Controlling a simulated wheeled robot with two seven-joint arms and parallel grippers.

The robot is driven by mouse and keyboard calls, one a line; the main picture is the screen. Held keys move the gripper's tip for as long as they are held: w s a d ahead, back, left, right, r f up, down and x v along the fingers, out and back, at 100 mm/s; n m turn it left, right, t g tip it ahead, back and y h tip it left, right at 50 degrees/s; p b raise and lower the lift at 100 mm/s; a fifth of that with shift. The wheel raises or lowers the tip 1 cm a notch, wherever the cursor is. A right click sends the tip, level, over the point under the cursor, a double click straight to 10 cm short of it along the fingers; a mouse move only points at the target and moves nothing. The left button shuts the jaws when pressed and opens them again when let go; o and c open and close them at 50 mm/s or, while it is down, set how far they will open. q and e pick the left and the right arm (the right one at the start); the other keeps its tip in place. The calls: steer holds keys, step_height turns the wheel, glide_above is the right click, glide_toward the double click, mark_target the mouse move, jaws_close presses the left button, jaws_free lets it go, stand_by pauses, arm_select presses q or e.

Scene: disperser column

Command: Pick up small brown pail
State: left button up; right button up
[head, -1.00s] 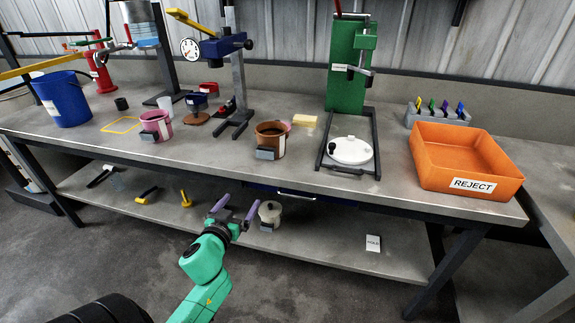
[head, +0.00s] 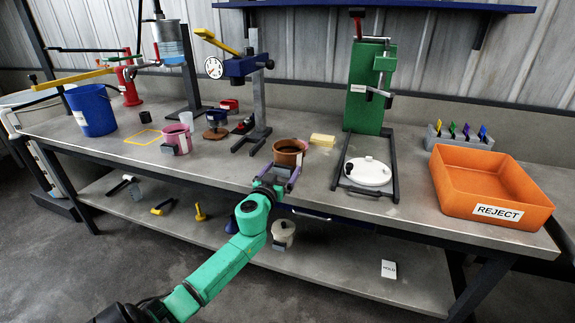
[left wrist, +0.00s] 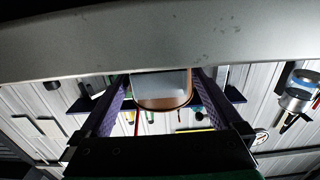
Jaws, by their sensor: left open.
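The small brown pail (head: 289,147) stands upright near the front edge of the workbench, with a grey block on its front side. My left gripper (head: 278,176), with purple fingers on a green arm, is at the bench's front edge, just in front of the pail. It is open. In the left wrist view, which looks upside down, the pail (left wrist: 162,103) shows between the two spread fingers (left wrist: 160,100), its grey block facing me. I cannot tell whether the fingers reach around the block. My right gripper is not in view.
A pink pail (head: 176,136) stands left of the brown one. A yellow block (head: 322,139) lies behind it, and a white round lid (head: 368,171) lies right, within a dark frame. An orange reject bin (head: 490,190) is at the right. The bench (head: 225,170) is clear between pails.

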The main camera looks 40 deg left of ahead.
arm_select(q)
steer(key=shift+s, duration=0.1)
steer(key=shift+c, duration=0.9)
steer(key=shift+r, duration=0.1)
steer(key=c, duration=1.2)
